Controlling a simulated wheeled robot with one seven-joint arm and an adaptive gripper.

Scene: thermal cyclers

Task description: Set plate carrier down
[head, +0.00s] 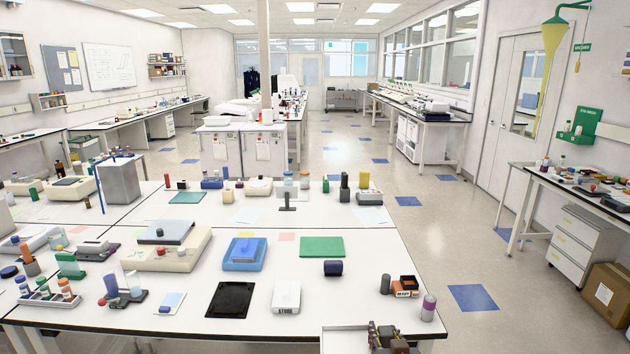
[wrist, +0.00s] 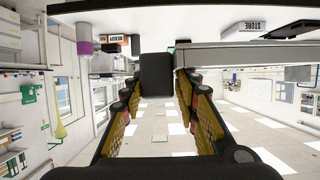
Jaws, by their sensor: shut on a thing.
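The plate carrier looks like a light grey, tray-like piece (head: 343,331) at the bottom edge of the head view, partly cut off. In the wrist view its long grey side (wrist: 250,56) runs to the right from a dark block (wrist: 157,75), which looks like its handle. My gripper (head: 385,338) is at the carrier's right end, near the table's front edge. In the wrist view its yellow-padded fingers (wrist: 158,92) close on the dark block. The carrier looks level. I cannot tell whether it touches anything below.
The white table (head: 250,336) holds a black square plate (head: 230,299), a white block (head: 286,296) and a dark blue cylinder (head: 333,268). An orange box (head: 405,287) and purple-banded bottle (head: 428,307) stand at right.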

